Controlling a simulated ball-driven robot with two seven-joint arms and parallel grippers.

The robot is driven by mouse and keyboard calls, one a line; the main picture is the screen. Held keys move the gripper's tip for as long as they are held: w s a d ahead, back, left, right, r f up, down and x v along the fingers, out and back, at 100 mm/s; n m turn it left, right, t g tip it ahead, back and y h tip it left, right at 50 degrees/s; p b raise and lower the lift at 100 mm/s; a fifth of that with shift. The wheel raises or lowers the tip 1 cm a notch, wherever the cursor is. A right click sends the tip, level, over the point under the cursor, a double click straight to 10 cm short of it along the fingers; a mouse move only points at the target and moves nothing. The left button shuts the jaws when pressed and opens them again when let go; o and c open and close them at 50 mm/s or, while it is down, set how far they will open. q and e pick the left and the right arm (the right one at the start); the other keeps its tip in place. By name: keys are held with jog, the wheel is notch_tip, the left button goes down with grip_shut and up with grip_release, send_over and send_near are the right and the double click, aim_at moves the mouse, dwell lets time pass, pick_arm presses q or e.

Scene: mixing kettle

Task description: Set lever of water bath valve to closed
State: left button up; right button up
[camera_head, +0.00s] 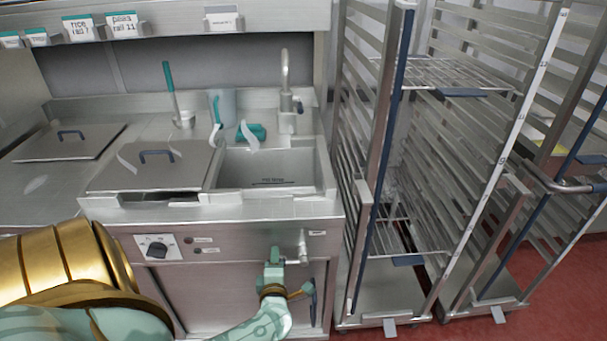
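The water bath (265,205) is a steel counter unit with an open basin. On its front, at the lower right, a short metal valve pipe (303,246) sticks out. An orange lever-like piece (302,290) shows below it, just right of my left gripper. I cannot tell for sure whether it is the valve lever or how it is set. My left gripper (274,255), teal with a gold band, is in front of the cabinet, left of the pipe. Its fingers are small and overlap in view, so opening and contact are unclear. My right gripper is not in view.
A knob panel (157,247) is on the cabinet front at left. A blue door handle (312,300) is close to the right of my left gripper. A tall rack trolley (372,210) stands directly right of the bath. Red floor (410,332) shows at lower right.

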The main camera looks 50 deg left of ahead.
pick_arm(q)
jog(key=p+v, duration=0.3)
jog(key=v, duration=0.4)
dwell(0.5)
